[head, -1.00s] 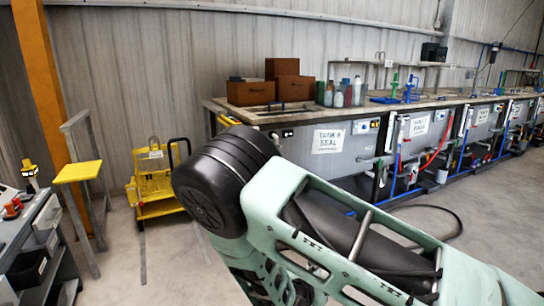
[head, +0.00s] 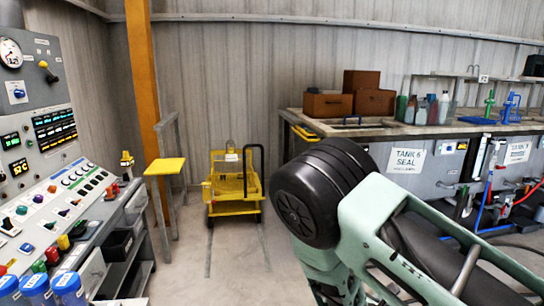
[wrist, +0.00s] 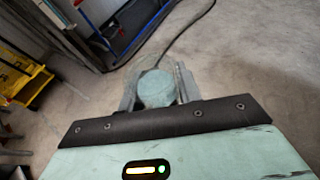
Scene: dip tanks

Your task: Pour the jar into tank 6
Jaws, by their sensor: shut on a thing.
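In the wrist view, my gripper (wrist: 156,92) is shut on a pale green-grey round thing, likely the jar (wrist: 156,88), seen from above with its top toward the camera. Its contents cannot be made out. Bare floor lies around and below it. In the head view my arm crosses the lower right, and the gripper and jar are out of frame. Tank 6 (head: 388,182) stands at the near end of the tank row, right of centre, with a "TANK 6 SEAL" sign (head: 406,160) on its front. My arm hides part of that front.
A control panel (head: 60,150) with buttons and blue-lidded pots (head: 68,288) stands at left. A yellow cart (head: 234,185) and a yellow-topped stand (head: 165,166) are at the back. Brown boxes (head: 328,105) and bottles (head: 422,110) sit on the tank bench. Open floor lies between panel and tanks.

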